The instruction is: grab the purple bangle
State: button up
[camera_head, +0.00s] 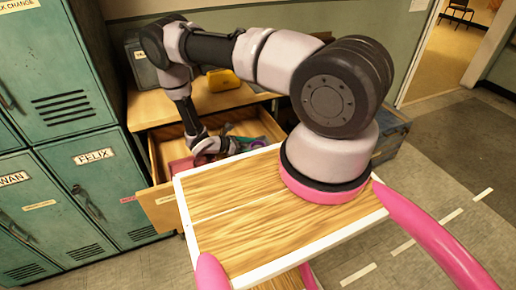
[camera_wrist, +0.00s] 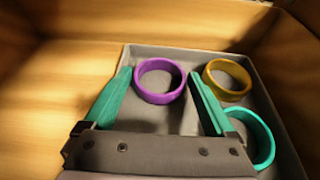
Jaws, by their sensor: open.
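The purple bangle (camera_wrist: 157,98) lies in a grey tray (camera_wrist: 190,55) in the wrist view. My gripper (camera_wrist: 159,76) is open, with one teal finger on each side of the bangle in the picture. In the head view my gripper (camera_head: 233,146) reaches down into an open wooden drawer (camera_head: 158,208).
A yellow bangle (camera_wrist: 229,94) and a teal bangle (camera_wrist: 266,150) lie close to the right finger in the same tray. The drawer's wooden walls (camera_wrist: 50,85) surround it. A yellow object (camera_head: 222,80) stands on the cabinet top, and teal lockers (camera_head: 65,70) stand at left.

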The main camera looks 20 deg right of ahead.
jog(key=shift+s+d+f, duration=0.1)
jog(key=shift+d+f, duration=0.2)
jog(key=shift+d, duration=0.3)
jog(key=shift+s+d+f, duration=0.1)
jog(key=c, duration=1)
